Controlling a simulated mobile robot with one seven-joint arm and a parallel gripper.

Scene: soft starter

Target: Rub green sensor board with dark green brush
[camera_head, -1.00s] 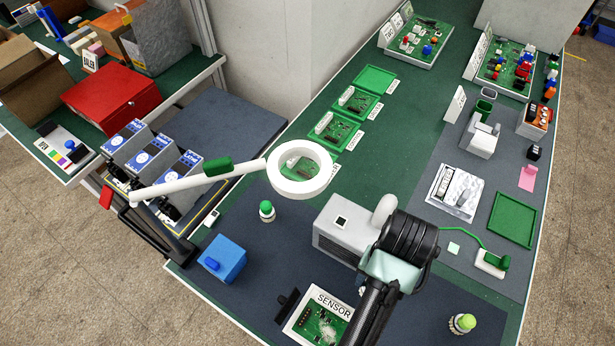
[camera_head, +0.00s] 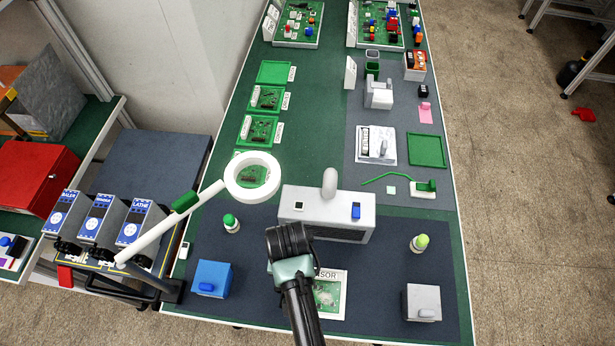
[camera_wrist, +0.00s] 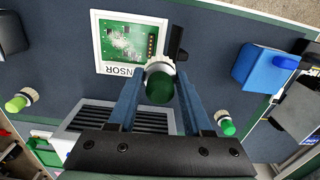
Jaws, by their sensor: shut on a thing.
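The green sensor board (camera_head: 328,297) lies in a white labelled holder on the dark mat, partly hidden by my arm in the head view. The wrist view shows the board (camera_wrist: 124,42) with whitish residue on it. My gripper (camera_wrist: 160,77) is shut on the dark green brush (camera_wrist: 160,87), seen from above by its round dark green top and pale ridged collar. The brush appears beside the board's labelled edge in the wrist view. Its bristles are hidden, so contact cannot be told. In the head view the fingers and brush are hidden behind my wrist.
A grey vented box (camera_head: 325,213) stands behind the board. A green-topped brush (camera_head: 231,223) and a light green one (camera_head: 420,243) stand either side. A blue box (camera_head: 212,279) is left, a pale box (camera_head: 421,303) right. A white ring magnifier (camera_head: 252,177) overhangs the left.

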